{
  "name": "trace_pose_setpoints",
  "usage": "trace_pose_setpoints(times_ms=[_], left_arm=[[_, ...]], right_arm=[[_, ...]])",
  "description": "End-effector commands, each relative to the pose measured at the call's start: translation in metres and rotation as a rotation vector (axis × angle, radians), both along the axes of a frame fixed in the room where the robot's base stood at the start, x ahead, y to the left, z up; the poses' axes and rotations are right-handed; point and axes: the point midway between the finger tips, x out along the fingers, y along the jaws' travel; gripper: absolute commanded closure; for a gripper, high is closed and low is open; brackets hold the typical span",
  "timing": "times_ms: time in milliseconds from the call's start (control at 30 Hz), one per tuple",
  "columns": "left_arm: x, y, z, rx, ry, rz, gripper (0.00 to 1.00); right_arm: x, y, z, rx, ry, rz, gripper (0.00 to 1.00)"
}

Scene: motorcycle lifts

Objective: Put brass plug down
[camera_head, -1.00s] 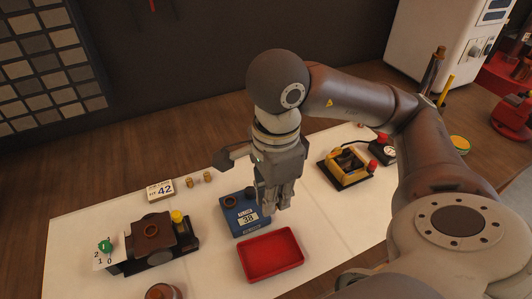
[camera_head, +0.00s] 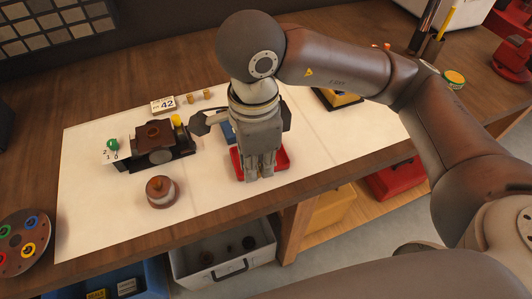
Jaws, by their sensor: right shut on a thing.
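My right gripper (camera_head: 258,176) points down in the middle of the white mat, in front of or over the red tray (camera_head: 283,157). Its fingers are shut on the brass plug, which the fingers hide from view. The gripper covers most of the tray, and I cannot tell its exact height above it. Two small brass pieces (camera_head: 207,95) stand on the mat beside the "42" card (camera_head: 163,104). My left gripper is not in view.
A blue block (camera_head: 228,131) is mostly hidden behind my gripper. A dark fixture with a yellow knob (camera_head: 177,120) stands to the left, with a round brown-topped pot (camera_head: 161,191) in front of it. The mat's (camera_head: 95,205) front left is bare. A grey drawer (camera_head: 215,262) is below.

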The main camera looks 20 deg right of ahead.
Motion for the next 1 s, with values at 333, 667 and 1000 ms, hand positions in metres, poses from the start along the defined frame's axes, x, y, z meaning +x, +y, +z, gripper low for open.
trace_pose_setpoints(times_ms=[333,667,1000], left_arm=[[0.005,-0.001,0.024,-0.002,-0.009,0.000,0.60],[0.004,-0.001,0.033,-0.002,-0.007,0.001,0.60],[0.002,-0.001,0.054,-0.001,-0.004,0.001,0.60]], right_arm=[[0.074,-0.028,-0.045,-0.002,0.008,-0.006,1.00],[0.100,-0.037,-0.079,0.000,0.002,-0.002,1.00],[0.106,-0.039,-0.115,0.001,0.003,-0.001,1.00]])
